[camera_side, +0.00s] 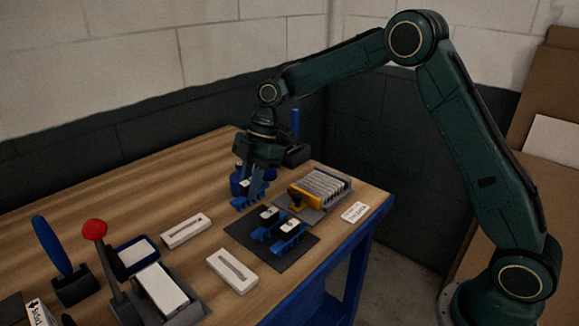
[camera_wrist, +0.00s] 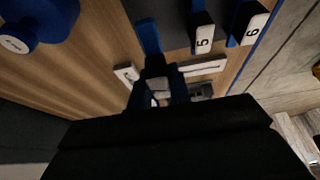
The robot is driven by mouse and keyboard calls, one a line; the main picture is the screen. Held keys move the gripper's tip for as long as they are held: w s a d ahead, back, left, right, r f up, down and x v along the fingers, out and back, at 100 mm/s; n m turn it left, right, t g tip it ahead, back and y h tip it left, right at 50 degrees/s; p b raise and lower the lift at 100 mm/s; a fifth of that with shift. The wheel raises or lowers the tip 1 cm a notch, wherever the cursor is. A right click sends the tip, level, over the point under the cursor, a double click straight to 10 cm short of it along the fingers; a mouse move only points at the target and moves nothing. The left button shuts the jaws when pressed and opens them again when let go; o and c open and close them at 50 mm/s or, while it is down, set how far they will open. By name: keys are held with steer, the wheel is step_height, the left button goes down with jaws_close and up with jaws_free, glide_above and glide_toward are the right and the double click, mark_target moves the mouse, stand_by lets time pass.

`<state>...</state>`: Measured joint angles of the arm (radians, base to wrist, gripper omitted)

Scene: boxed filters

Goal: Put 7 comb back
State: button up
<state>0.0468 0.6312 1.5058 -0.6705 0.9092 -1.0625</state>
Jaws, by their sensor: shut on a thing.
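My gripper (camera_side: 254,182) is shut on a blue comb (camera_side: 247,203) with a white tag, held above the wooden table just left of the dark mat (camera_side: 284,263). The tag's number cannot be read. In the wrist view my gripper (camera_wrist: 158,98) shows from behind, with a blue part of the held comb (camera_wrist: 148,36) beyond it; most of the comb is hidden by the fingers. Two other blue combs with black-and-white handles lie on the mat. The wrist view shows them tagged 5 (camera_wrist: 204,44) and 6 (camera_wrist: 255,28).
A grey rack of pale plates (camera_side: 325,186) with a yellow part (camera_side: 303,198) stands behind the mat. A white card (camera_side: 354,212) lies at the table edge. Slotted white boxes (camera_side: 186,230) (camera_side: 232,271) and a red-knobbed lever (camera_side: 94,230) stand left.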

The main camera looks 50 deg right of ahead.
mark_target(251, 204)
steer(key=shift+f, duration=2.65)
steer(key=shift+f, duration=0.15)
steer(key=o, duration=0.9)
steer(key=v, duration=1.2)
steer(key=shift+d, duration=0.1)
steer(key=shift+r, duration=0.25)
